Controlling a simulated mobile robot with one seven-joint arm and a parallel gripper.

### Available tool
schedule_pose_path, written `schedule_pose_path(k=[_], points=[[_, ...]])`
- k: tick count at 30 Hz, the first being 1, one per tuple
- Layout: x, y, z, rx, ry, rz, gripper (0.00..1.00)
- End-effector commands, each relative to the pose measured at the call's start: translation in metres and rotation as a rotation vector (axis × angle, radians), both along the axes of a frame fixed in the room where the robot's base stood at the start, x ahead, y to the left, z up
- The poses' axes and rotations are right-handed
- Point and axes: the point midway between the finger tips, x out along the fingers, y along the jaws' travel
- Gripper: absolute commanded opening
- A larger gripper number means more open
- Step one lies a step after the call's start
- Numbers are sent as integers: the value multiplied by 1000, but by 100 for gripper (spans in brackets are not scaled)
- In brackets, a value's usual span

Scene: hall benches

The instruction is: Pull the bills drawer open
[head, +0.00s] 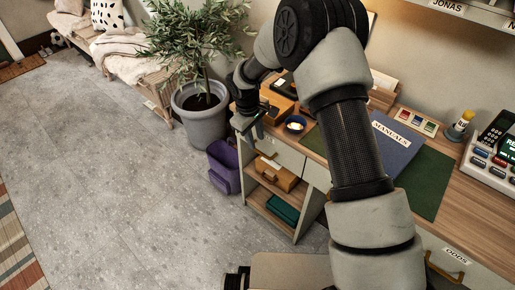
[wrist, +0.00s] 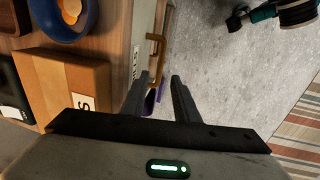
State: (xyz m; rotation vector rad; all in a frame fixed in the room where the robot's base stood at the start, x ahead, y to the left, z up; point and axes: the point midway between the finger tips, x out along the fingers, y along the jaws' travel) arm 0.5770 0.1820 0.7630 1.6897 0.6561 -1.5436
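The bills drawer (head: 286,155) is at the upper left of the desk's side unit in the head view, and its front looks flush. In the wrist view its pale front (wrist: 143,28) is seen nearly edge-on, with a partly readable label. Its brass handle (wrist: 157,48) sticks out to the right of that front. My gripper (wrist: 160,82) is open, its two dark fingers apart and pointing at the handle. The handle's near end shows in the gap between the fingertips; I cannot tell whether it lies between them in depth. My gripper (head: 257,128) covers the handle in the head view.
Below the drawer are open shelves with an orange case (head: 277,174) and a green item (head: 283,208). A blue bowl (wrist: 62,18) and a box (wrist: 72,84) sit on top. Floor in front is clear.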

Motion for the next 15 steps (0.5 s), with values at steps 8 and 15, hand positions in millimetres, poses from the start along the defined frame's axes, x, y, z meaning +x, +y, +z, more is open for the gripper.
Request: schedule_pose_path(k=[8,15], points=[[7,-6,-46,-1,0,-1,28],[9,-7,-56,0,-2,-1,28]])
